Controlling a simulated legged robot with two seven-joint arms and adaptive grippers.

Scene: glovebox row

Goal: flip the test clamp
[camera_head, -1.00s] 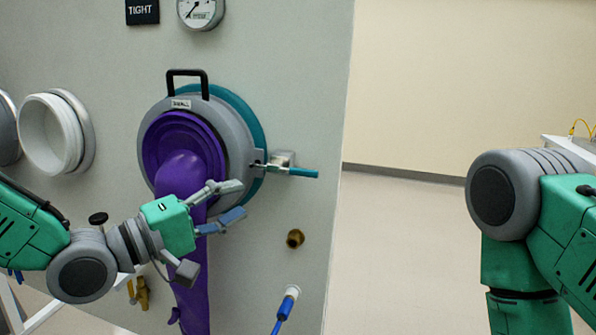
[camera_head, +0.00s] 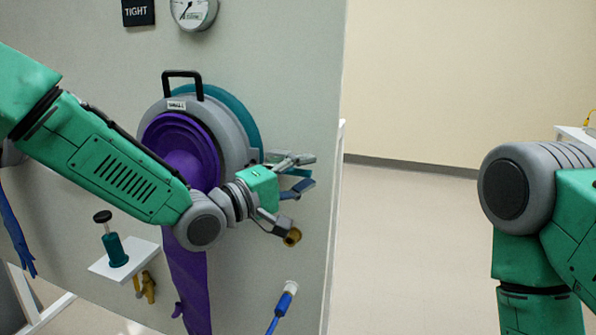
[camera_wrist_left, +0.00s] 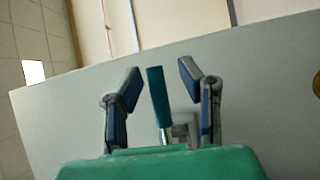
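The test clamp has a teal handle (camera_head: 299,172) on a metal bracket at the right side of the round glove port (camera_head: 236,120). In the head view my left gripper (camera_head: 304,173) covers most of it. In the left wrist view the teal handle (camera_wrist_left: 157,96) stands between the two spread fingers, with gaps on both sides, and the metal bracket (camera_wrist_left: 184,130) shows near the palm. My left gripper is open and not touching the handle as far as I can see. My right arm shows at the right edge, but its gripper is out of view.
A purple glove (camera_head: 188,285) hangs from the port. A brass fitting (camera_head: 292,237) and a blue-and-white connector (camera_head: 286,298) are below the clamp. A small white shelf (camera_head: 125,262) holds a green plunger-like item (camera_head: 114,250). Free room lies right of the panel edge.

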